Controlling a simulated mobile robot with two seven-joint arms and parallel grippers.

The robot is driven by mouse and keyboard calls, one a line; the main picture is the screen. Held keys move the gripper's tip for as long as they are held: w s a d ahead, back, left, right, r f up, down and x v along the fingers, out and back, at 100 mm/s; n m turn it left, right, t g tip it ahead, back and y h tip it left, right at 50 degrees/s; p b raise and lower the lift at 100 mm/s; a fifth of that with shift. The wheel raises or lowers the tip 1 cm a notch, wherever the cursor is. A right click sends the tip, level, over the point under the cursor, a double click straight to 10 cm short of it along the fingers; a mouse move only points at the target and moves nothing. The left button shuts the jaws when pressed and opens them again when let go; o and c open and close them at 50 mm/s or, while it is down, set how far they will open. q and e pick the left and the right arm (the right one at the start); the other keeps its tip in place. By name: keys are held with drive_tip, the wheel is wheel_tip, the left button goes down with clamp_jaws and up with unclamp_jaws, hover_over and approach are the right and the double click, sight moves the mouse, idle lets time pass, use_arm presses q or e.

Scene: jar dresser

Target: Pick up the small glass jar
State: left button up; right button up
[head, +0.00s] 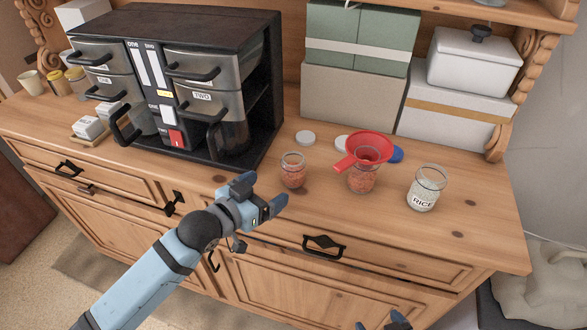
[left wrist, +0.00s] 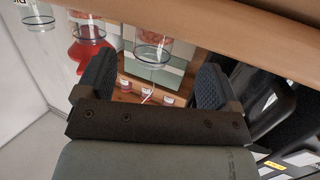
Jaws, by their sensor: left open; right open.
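The small glass jar (head: 293,171) with reddish contents stands upright near the front of the dresser top. It also shows in the left wrist view (left wrist: 153,45), upside down between the finger directions. My left gripper (head: 262,192) is open and empty, just in front and to the left of the jar in the head view, apart from it. Its two fingers also show in the left wrist view (left wrist: 152,83), with nothing held between them. My right gripper (head: 384,323) is open at the bottom edge of the head view, partly cut off, and far from the jar.
A jar (head: 362,182) with a red funnel (head: 368,148) stands right of the small jar, and a rice jar (head: 425,190) further right. A white lid (head: 306,138) and a blue lid (head: 397,154) lie behind. Boxes (head: 350,98) line the back.

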sight(285, 178)
use_arm(q)
drive_tip(key=shift+x, duration=1.05)
drive_tip(key=x, duration=0.1)
drive_tip(key=p+x, duration=0.1)
drive_tip(key=x, duration=0.2)
drive_tip(key=shift+w+d+r, duration=0.1)
drive_tip(key=shift+d+r, duration=0.2)
drive_tip(key=shift+d, duration=0.25)
drive_tip(key=shift+w+d+f+p, duration=0.15)
drive_tip(key=shift+w+p, duration=0.15)
drive_tip(key=shift+c, duration=0.2)
drive_tip(key=c, duration=1.1)
